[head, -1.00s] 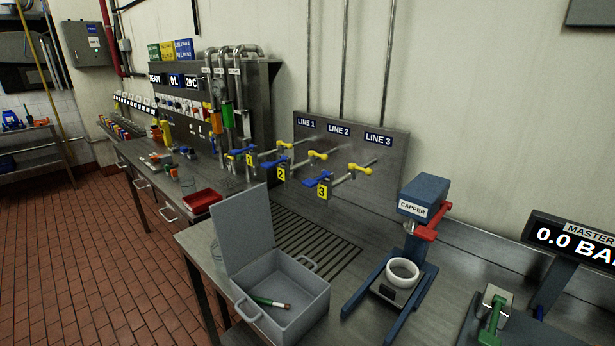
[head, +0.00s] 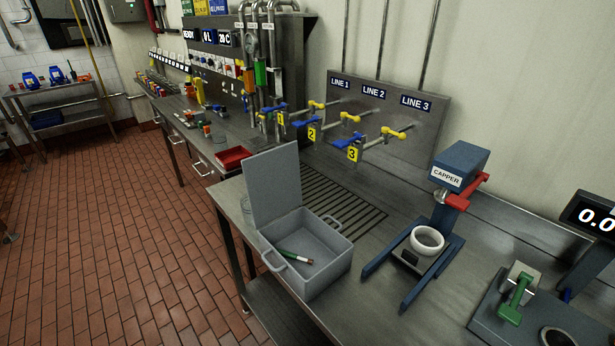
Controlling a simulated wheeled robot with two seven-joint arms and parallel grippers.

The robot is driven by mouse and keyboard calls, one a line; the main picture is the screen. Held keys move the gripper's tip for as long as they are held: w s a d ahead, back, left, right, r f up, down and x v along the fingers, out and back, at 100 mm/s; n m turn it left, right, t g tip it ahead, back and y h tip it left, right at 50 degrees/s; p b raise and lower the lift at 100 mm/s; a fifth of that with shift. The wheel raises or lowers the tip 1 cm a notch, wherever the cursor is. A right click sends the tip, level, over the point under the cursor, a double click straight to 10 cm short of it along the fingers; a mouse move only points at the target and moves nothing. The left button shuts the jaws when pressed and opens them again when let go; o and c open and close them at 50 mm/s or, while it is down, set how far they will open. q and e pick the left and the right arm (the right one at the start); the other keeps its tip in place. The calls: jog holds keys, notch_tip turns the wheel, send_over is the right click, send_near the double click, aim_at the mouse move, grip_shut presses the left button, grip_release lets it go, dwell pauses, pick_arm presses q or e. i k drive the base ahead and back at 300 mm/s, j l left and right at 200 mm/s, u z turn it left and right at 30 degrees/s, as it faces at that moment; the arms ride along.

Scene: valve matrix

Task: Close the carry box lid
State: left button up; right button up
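The grey carry box (head: 325,273) stands on the steel bench near its front left corner, with a handle at each of two opposite sides. Its lid (head: 273,185) is open and stands up, leaning slightly back, along the box's left edge. Inside the box lies a green tube-like item (head: 297,257) with white and dark red parts at one end. Neither of my grippers is in the head view.
The blue capper (head: 452,175) with a white ring stands right of the box. A drain grate (head: 325,198) and three valve lines (head: 355,125) are behind it. A red tray (head: 232,158) is on the far bench. Tiled floor at left is clear.

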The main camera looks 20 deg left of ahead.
aim_at(272, 176)
jog(key=j+z, duration=1.3)
jog(key=k, duration=0.05)
